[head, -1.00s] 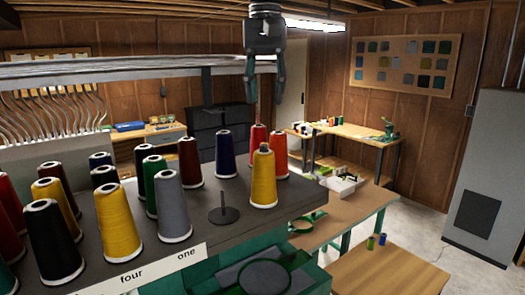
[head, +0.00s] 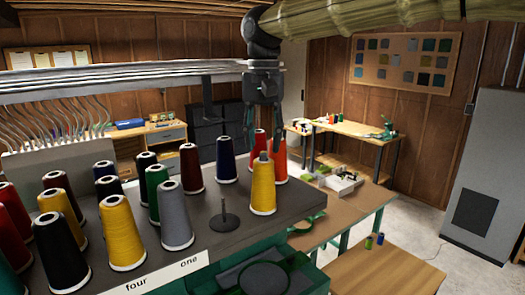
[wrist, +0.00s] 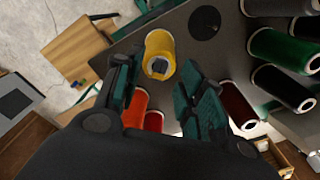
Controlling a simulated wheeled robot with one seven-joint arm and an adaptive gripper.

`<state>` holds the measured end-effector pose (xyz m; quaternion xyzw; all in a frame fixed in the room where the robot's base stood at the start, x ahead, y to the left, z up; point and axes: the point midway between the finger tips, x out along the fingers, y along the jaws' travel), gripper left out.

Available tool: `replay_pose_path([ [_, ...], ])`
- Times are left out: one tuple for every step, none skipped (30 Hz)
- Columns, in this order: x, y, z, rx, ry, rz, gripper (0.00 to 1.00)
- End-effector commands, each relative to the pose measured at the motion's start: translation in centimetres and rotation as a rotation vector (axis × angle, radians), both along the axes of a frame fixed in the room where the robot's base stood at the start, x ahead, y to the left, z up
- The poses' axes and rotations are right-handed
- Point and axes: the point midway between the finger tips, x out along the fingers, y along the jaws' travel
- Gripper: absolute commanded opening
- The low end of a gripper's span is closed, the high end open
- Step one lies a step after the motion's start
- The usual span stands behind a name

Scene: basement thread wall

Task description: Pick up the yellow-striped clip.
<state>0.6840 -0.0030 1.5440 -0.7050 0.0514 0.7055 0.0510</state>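I cannot make out a clip with yellow stripes for certain. A small dark grey piece (head: 264,156) sits at the top of the front yellow thread cone (head: 263,190); it also shows in the wrist view (wrist: 158,66), on the yellow cone (wrist: 161,45). No stripes can be read on it. My gripper (head: 264,138) is open, pointing down just above that cone. In the wrist view, the dark green fingers of my gripper (wrist: 157,72) stand apart on either side of the cone's top, with nothing held between them.
A metal rail (head: 120,78) runs above the rack at left.

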Motion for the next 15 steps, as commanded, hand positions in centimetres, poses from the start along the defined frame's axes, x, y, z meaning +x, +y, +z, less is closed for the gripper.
replay_pose_path([
  [0.1, 0.0, -0.2, 0.001, 0.003, 0.002, 0.39],
  [0.1, 0.1, -0.4, 0.001, 0.003, 0.002, 0.39],
  [0.1, 0.0, -1.0, 0.000, 0.003, 0.001, 0.39],
  [0.1, 0.0, -1.3, 0.000, 0.002, 0.001, 0.39],
  [0.1, 0.0, -1.6, 0.001, 0.002, 0.001, 0.39],
  [0.1, 0.1, -2.0, 0.001, 0.002, 0.001, 0.39],
  [0.1, 0.1, -2.2, 0.001, 0.002, 0.001, 0.39],
  [0.1, 0.0, -2.4, 0.000, 0.001, 0.001, 0.39],
  [0.1, 0.0, -2.6, 0.000, 0.000, 0.000, 0.39],
  [0.1, 0.0, -2.6, 0.000, -0.001, 0.000, 0.39],
  [0.1, 0.0, -2.7, 0.000, -0.001, 0.000, 0.39],
  [0.1, 0.0, -2.8, 0.000, -0.001, 0.000, 0.39],
  [0.1, 0.0, -2.8, 0.000, -0.001, 0.000, 0.39],
  [0.1, 0.0, -2.8, 0.000, -0.001, 0.000, 0.39],
  [0.1, 0.0, -2.8, 0.000, -0.001, 0.000, 0.39],
])
